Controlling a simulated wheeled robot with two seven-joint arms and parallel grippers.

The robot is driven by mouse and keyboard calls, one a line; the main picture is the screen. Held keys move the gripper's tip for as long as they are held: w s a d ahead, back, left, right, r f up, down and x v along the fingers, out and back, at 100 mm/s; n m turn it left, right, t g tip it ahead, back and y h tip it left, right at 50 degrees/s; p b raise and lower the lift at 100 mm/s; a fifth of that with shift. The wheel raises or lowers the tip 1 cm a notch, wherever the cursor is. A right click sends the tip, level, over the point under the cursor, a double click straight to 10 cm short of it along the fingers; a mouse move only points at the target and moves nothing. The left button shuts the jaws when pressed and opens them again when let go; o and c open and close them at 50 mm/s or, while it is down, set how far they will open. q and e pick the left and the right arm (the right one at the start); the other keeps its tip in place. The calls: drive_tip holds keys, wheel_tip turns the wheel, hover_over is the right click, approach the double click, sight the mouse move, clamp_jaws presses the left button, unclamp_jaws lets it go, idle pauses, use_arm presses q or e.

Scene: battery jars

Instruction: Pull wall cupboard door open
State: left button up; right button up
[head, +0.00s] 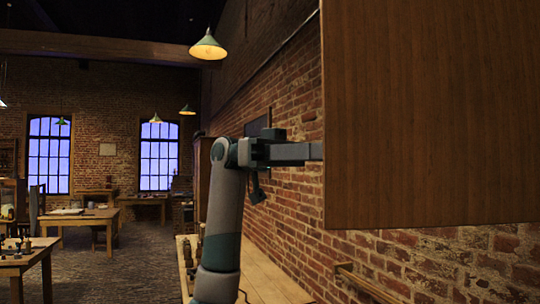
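The wall cupboard (430,115) fills the upper right of the head view as a large flat brown wooden panel. I cannot tell whether this panel is the door or a side, and no handle shows on it. One arm of mine rises from the bottom, left of centre, and appears to be the left. Its gripper (307,152) points right, level, with its tips at the panel's left edge. The tips meet or pass behind that edge; contact is unclear, and so is the finger gap. My other gripper is out of view.
A brick wall (295,100) runs along the right, behind the panel. A wooden bench (262,272) stands below along it, with a wooden rail (368,284) at lower right. Tables (80,217) stand far left. The floor (135,262) between is clear.

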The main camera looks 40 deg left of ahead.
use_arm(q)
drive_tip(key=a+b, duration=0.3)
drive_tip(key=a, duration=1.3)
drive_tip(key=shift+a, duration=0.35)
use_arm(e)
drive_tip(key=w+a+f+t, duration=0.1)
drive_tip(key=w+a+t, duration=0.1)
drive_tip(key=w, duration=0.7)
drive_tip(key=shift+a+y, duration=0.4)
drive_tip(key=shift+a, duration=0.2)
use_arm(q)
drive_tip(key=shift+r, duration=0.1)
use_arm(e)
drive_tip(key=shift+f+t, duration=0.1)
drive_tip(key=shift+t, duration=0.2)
